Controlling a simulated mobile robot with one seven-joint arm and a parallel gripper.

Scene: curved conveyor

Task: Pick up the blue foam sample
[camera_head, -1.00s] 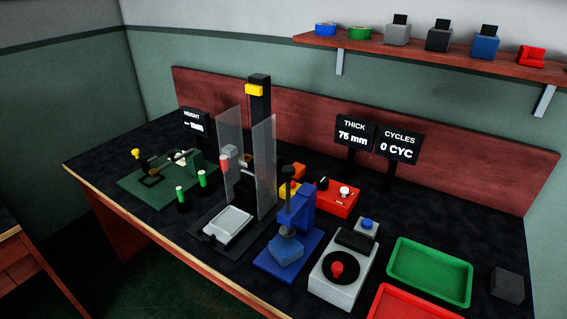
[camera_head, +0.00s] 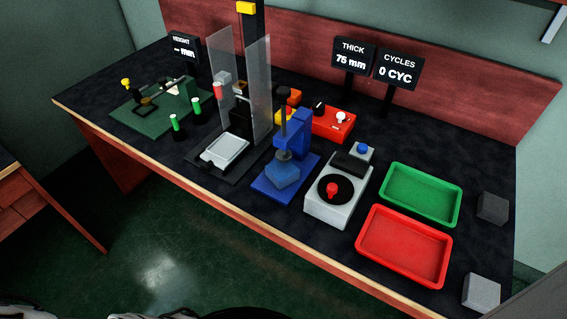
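A blue block that looks like the foam sample (camera_head: 284,174) sits on the base of a blue stand (camera_head: 302,140) near the middle of the bench. The stand's dark round foot is directly above the block; I cannot tell whether it touches it. The stand's column rises behind the block, and its front side is clear in view. My gripper is not in view; only dark and white parts, probably of my own body, show at the bottom edge.
A grey device with a red knob (camera_head: 333,189) stands right of the stand. Clear panels (camera_head: 258,90) rise to its left. A green tray (camera_head: 421,194), a red tray (camera_head: 404,245), a dark grey block (camera_head: 492,208) and a light grey block (camera_head: 481,291) are at right.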

